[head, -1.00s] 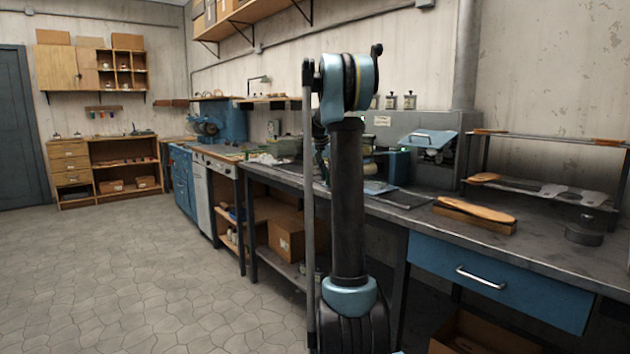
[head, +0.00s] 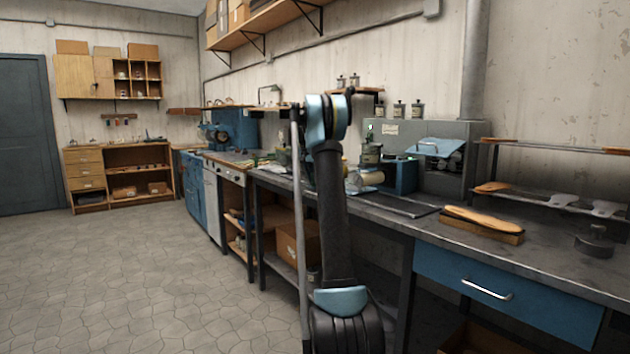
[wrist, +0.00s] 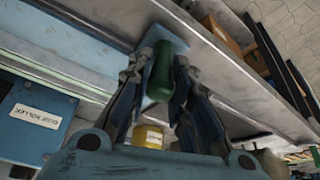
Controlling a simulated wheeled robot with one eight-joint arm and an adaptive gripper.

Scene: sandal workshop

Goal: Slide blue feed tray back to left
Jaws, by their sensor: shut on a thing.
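My gripper (wrist: 160,80) shows in the wrist view, its two dark fingers closed on the sides of a green grip (wrist: 162,72). A flat light-blue piece (wrist: 152,45) lies right at the grip; it looks like part of the blue feed tray. The rest of the tray cannot be made out. In the head view my arm hides the gripper and most of what it holds. A blue roller machine (head: 402,176) stands on the bench behind my arm. A dark flat plate (head: 405,207) lies bare in front of it.
The grey workbench (head: 560,262) runs along the wall. A sandal sole on a wooden block (head: 482,232) and a dark round weight (head: 594,246) stand at right, below a rack (head: 550,148). A blue drawer (head: 500,290) is under the bench. The floor (head: 150,270) at left is clear.

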